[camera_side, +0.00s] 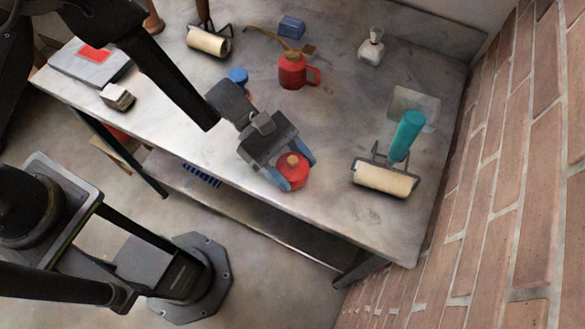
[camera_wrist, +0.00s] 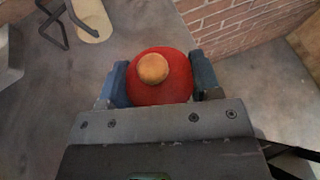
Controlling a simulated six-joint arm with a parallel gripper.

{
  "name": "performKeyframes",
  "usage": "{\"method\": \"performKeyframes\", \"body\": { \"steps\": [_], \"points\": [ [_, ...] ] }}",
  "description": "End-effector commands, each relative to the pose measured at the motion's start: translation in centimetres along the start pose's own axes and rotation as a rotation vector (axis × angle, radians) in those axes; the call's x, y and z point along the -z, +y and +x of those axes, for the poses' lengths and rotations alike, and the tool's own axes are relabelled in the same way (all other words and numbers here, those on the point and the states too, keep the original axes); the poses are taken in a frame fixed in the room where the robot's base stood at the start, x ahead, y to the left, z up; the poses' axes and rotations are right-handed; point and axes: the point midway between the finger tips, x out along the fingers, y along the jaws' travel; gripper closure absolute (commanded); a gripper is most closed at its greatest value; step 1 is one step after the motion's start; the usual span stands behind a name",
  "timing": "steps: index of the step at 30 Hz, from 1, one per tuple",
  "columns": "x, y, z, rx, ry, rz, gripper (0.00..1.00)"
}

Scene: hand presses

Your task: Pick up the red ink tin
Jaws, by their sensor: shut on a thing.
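The red ink tin (camera_side: 293,174) is a round red tin with a tan knob on top, near the front edge of the metal table in the side view. My gripper (camera_side: 291,172) has its two blue fingers on either side of it and is shut on it. In the wrist view the red ink tin (camera_wrist: 160,88) fills the space between the fingers of my gripper (camera_wrist: 162,82), with its knob facing the camera. I cannot tell whether the tin's base touches the table.
A roller with a teal handle (camera_side: 406,137) lies to the right on the metal table (camera_side: 335,215). Behind are a red oil can (camera_side: 293,72), a blue block (camera_side: 291,27), a white bottle (camera_side: 371,47) and another roller (camera_side: 208,42). A brick wall (camera_side: 510,170) bounds the right side.

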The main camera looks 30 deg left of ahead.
Motion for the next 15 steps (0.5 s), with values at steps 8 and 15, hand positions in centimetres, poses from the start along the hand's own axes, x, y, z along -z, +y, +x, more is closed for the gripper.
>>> {"method": "performKeyframes", "body": {
  "steps": [8, 15],
  "points": [
    [-0.08, 0.03, -0.02, -0.001, -0.002, 0.001, 0.74],
    [-0.7, 0.07, -0.27, -0.001, -0.003, 0.004, 0.74]
  ]
}}
